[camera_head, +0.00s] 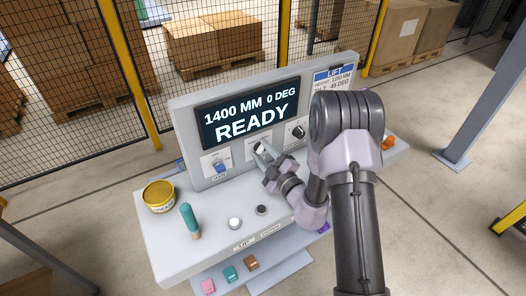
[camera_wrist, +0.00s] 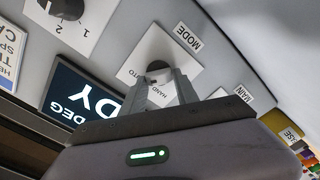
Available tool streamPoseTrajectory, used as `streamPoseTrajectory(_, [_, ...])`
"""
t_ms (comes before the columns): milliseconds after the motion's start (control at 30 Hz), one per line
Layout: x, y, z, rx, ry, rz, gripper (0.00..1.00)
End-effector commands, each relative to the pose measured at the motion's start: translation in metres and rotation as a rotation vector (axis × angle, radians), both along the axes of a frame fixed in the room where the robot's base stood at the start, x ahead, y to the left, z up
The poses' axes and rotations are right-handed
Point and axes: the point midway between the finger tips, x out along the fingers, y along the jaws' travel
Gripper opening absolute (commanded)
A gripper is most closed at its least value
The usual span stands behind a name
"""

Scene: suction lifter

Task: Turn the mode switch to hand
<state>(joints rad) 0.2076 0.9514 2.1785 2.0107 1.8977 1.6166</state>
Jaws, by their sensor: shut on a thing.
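The mode switch (camera_wrist: 157,46) is a dark rotary knob on a white plate marked MODE, with HAND and AUTO labels, on the console's front panel. My gripper (camera_wrist: 160,78) is shut on its knob, with the two fingers on either side of it. In the head view my gripper (camera_head: 262,149) reaches the middle plate below the display and covers most of the switch. Which label the knob points to cannot be told, as the fingers hide it.
The display (camera_head: 249,112) reads 1400 MM 0 DEG READY. A blue main switch (camera_head: 221,166) sits left of the mode switch and a black knob (camera_head: 298,131) right.

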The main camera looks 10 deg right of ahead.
Motion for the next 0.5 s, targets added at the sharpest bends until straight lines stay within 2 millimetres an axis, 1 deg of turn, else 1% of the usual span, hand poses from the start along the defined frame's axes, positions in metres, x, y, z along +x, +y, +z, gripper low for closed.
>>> streamPoseTrajectory(500, [-0.0007, 0.0012, -0.0033, -0.449, -0.145, 0.0, 0.0])
